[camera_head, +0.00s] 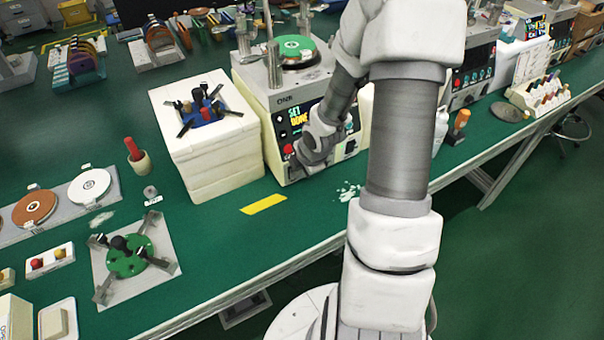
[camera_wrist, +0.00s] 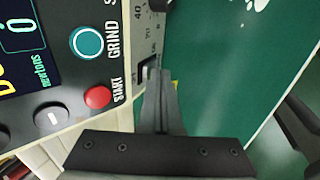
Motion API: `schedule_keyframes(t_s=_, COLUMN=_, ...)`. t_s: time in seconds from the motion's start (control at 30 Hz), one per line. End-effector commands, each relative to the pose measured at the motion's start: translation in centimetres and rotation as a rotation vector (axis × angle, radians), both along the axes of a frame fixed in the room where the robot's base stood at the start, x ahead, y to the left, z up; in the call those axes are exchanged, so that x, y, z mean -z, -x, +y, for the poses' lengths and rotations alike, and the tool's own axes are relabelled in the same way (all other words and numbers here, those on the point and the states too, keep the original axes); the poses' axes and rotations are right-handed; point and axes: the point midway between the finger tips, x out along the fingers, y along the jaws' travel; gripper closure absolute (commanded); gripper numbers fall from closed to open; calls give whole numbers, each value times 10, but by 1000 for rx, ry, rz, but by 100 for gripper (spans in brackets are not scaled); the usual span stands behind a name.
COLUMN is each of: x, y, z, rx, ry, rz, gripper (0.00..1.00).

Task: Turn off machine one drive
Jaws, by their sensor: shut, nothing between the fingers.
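Machine one (camera_head: 285,103), a cream unit marked ONE with a green disc on top, stands on the green bench. My arm covers part of its front. In the wrist view its panel shows a red START button (camera_wrist: 97,97), a teal GRIND button (camera_wrist: 87,42) and a display (camera_wrist: 22,30) reading 0 newtons. A dark recessed part (camera_wrist: 147,66) sits at the panel's edge by the fingertips; I cannot tell its position. My gripper (camera_wrist: 158,75) is shut and empty, its tips close to that part; I cannot tell whether they touch.
A stack of white foam boxes (camera_head: 205,150) with a blue holder on top stands just left of machine one. A yellow strip (camera_head: 263,204) and white spots mark the bench in front. A white bottle (camera_head: 440,130) and another machine (camera_head: 470,75) stand to the right.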

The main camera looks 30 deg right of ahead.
Motion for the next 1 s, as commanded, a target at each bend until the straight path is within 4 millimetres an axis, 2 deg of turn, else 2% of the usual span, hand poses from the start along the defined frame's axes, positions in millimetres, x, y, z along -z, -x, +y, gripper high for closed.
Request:
schedule_keyframes(t_s=0.2, x=-1, y=-1, z=0, rx=-1, ry=0, rz=0, gripper=100)
schedule_keyframes(t_s=0.3, x=-5, y=-8, z=1, rx=-3, ry=0, rz=3, gripper=100)
schedule_keyframes(t_s=0.57, x=-3, y=-7, z=0, rx=-1, ry=0, rz=0, gripper=100)
schedule_keyframes(t_s=1.0, x=-19, y=-7, z=0, rx=-1, ry=0, rz=1, gripper=100)
